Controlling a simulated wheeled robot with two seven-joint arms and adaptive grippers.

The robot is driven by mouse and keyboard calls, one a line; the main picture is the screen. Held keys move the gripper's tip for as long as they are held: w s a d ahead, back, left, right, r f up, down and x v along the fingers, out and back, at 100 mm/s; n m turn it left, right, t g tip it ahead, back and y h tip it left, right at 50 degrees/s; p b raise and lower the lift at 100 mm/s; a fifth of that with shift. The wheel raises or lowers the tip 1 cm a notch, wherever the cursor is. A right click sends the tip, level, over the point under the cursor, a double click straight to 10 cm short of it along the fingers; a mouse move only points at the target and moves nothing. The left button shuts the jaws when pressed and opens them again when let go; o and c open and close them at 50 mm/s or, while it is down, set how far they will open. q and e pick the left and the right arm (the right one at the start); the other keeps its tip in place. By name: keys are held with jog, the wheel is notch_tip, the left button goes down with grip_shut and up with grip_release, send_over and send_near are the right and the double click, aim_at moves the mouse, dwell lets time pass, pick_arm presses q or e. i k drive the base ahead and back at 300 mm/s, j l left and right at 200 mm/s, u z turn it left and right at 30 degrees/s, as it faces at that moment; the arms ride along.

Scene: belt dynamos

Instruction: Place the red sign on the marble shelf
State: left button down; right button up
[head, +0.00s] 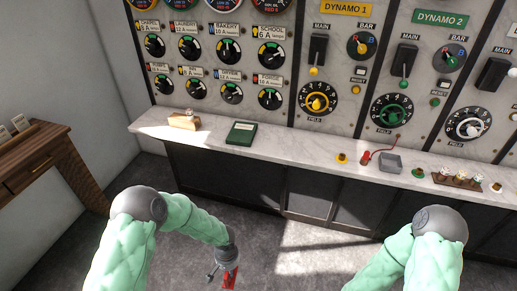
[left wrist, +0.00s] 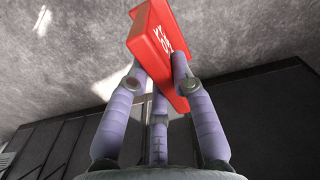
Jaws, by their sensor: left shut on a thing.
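The red sign (left wrist: 160,35) is a red block with white lettering, held between the fingers of my left gripper (left wrist: 160,80) in the left wrist view. In the head view my left gripper (head: 221,273) hangs low in front of the cabinet, over the floor, with the red sign (head: 230,279) at its tips near the bottom edge. The marble shelf (head: 290,148) runs along the switchboard, beyond and above the gripper in the picture. My right arm comes in at the lower right, but its gripper is out of view.
On the shelf are a wooden block (head: 184,121), a green book (head: 241,133), a red-handled item with a cord (head: 366,157), a grey box (head: 391,162) and a brown tray (head: 440,179). Bare marble lies between the book and the yellow knob (head: 341,158). A wooden desk (head: 45,165) stands left.

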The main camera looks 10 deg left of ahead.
aim_at(206, 128)
jog(key=i+j+z, duration=0.2)
jog(key=j+z, duration=0.25)
jog(key=j, duration=0.35)
jog(key=i+j+z, duration=0.1)
jog(key=j+z, duration=0.3)
jog(key=j, duration=0.4)
jog(key=j+z, duration=0.45)
jog(key=j, duration=0.35)
jog(key=k, duration=0.05)
